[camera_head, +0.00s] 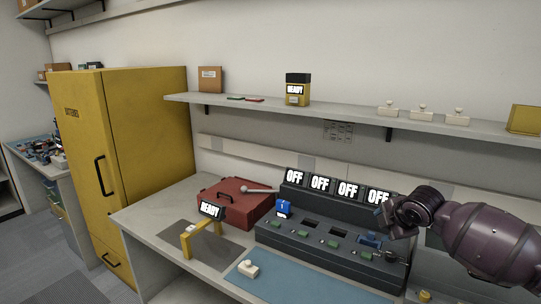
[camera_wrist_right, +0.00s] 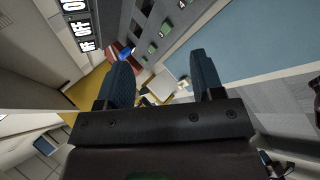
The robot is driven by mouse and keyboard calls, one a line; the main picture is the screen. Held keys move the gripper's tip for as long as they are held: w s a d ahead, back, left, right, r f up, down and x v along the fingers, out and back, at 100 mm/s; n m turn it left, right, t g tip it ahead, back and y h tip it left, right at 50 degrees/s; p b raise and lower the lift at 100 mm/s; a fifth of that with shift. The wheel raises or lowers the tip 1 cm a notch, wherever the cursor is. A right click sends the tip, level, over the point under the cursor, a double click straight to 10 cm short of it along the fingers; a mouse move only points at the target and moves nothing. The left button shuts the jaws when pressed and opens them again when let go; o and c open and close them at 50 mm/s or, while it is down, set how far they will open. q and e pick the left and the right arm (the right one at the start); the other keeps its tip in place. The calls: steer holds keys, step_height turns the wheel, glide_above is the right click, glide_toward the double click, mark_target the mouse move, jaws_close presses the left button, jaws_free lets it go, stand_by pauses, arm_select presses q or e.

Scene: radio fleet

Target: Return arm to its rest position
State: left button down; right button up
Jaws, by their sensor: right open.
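My right arm comes in from the right in the head view. Its gripper (camera_head: 384,216) is above the right end of a dark console (camera_head: 322,232) on the bench. In the right wrist view the gripper's two blue-grey fingers (camera_wrist_right: 163,76) stand wide apart, with nothing held between them. The console has several screens reading OFF, green buttons and dark slots. My arm covers part of the console's right end. My left gripper is not in view.
A red case (camera_head: 236,197) and a yellow stand (camera_head: 188,243) with a READY screen are left of the console. A blue mat (camera_head: 290,283) with a small white piece (camera_head: 248,268) lies in front. A shelf (camera_head: 350,115) runs above. A yellow cabinet (camera_head: 150,140) stands left.

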steer(key=s+a+f+m+t+y, duration=0.4)
steer(key=s+a+f+m+t, duration=0.25)
steer(key=s+a+m, duration=0.35)
steer(key=s+d+f+m+g+h, duration=0.1)
steer(key=s+d+f+m+h, duration=0.1)
steer(key=s+f, duration=0.8)
steer(key=s+d+f+m+g+h, duration=0.1)
steer(key=s+d+f+m+h, duration=0.2)
steer(key=s, duration=1.5)
step_height(320, 180, down, 7)
steer(key=d+m, duration=0.2)
steer(key=m, duration=0.2)
steer(key=shift+r+g, duration=0.15)
steer(key=shift+g, duration=0.2)
